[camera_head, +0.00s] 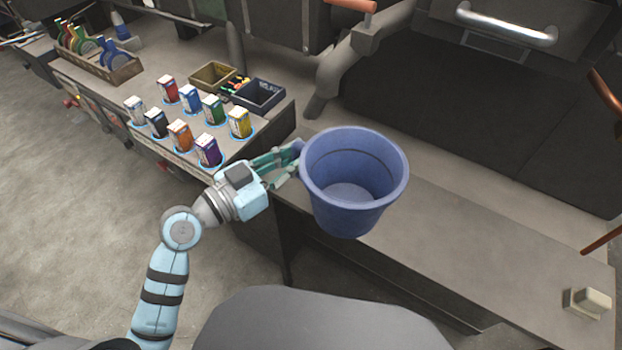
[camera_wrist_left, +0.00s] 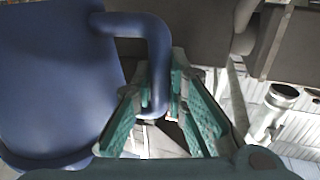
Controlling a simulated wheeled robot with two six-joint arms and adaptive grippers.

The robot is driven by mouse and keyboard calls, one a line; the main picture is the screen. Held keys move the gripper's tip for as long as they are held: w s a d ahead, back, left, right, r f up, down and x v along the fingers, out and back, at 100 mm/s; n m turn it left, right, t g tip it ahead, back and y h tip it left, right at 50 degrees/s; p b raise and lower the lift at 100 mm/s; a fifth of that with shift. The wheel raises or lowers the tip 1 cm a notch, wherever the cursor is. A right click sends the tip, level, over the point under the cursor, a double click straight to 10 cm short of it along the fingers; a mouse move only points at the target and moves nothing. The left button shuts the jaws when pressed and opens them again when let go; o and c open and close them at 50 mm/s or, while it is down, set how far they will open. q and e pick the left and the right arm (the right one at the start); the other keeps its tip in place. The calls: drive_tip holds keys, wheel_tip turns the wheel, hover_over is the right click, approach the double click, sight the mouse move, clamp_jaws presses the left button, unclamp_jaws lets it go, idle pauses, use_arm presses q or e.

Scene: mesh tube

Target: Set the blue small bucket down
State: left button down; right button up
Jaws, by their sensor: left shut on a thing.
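The blue small bucket (camera_head: 352,205) is upright and looks empty inside in the head view. My left gripper (camera_head: 292,160) is at the bucket's left side, shut on its handle. In the left wrist view the bucket (camera_wrist_left: 55,85) fills the left, and its curved handle (camera_wrist_left: 155,60) passes between the green fingers of my left gripper (camera_wrist_left: 160,105). The bucket overlaps the bench top in the head view; I cannot tell whether its base touches the bench. My right gripper is not in view.
The long grey bench (camera_head: 470,265) is clear to the right of the bucket, up to a small pale block (camera_head: 592,300) at its far right. Several coloured boxes (camera_head: 208,150), a wooden tray (camera_head: 213,76) and a dark box (camera_head: 257,94) stand on the left section.

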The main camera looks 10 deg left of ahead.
use_arm(q)
drive_tip(key=w+a+f+n+t+y+b, duration=0.2)
drive_tip(key=w+a+n+y, duration=0.15)
drive_tip(key=w, duration=0.25)
drive_tip(key=w+a+f+n+t+y+b, duration=0.1)
drive_tip(key=w+a+n+t+y+b, duration=0.1)
drive_tip(key=w+a+y+b, duration=0.3)
drive_tip(key=shift+h, duration=0.35)
drive_tip(key=f, duration=0.3)
drive_tip(key=w+f+b, duration=0.1)
drive_tip(key=f, duration=0.2)
drive_tip(key=d+f, duration=0.1)
drive_tip(key=f, duration=0.2)
drive_tip(key=shift+w+f+b, duration=0.15)
drive_tip(key=shift+w+b, duration=0.15)
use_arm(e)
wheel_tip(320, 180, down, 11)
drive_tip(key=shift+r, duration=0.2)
use_arm(q)
drive_tip(key=shift+f, duration=0.15)
drive_tip(key=c, duration=1.6)
unclamp_jaws()
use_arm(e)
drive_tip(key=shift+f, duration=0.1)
